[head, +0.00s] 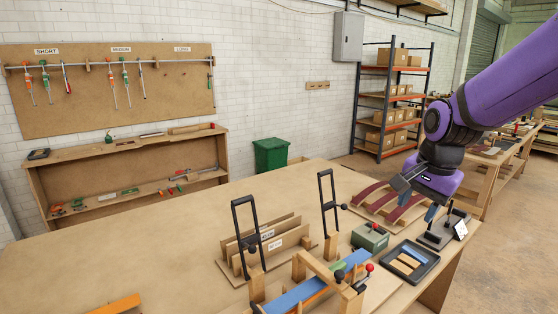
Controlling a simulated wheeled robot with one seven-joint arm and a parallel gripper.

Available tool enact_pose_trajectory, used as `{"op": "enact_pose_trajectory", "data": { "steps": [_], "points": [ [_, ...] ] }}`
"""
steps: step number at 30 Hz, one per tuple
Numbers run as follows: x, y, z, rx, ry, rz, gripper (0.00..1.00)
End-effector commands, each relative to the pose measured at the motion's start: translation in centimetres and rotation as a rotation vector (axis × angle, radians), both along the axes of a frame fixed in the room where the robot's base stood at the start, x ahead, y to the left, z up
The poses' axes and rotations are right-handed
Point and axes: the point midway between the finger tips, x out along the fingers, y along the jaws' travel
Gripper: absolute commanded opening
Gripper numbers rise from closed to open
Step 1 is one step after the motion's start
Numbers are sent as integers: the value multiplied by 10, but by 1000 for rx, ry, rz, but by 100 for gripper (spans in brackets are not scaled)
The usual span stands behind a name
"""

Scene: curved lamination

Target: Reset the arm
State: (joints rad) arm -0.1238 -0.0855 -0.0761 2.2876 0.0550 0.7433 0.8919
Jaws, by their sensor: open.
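My purple arm comes in from the right edge. My gripper (440,212) points down over the right part of the wooden workbench (170,240). Its bluish fingertips are apart, and I see nothing held between them. It hangs beside a wooden board with dark red curved strips (385,203) and close to a black stand (436,238). I cannot tell how high above the bench the fingertips are.
The bench's left part is largely clear.

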Motion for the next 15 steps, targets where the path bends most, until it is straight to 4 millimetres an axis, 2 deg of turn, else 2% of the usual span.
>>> {"op": "enact_pose_trajectory", "data": {
  "steps": [1, 6, 15],
  "points": [
    [-13, -3, 13, -9, -28, 49, 50],
    [-54, -9, 41, -55, -93, 231, 50],
    [-129, -18, 74, -178, -202, 545, 50]
  ]
}}
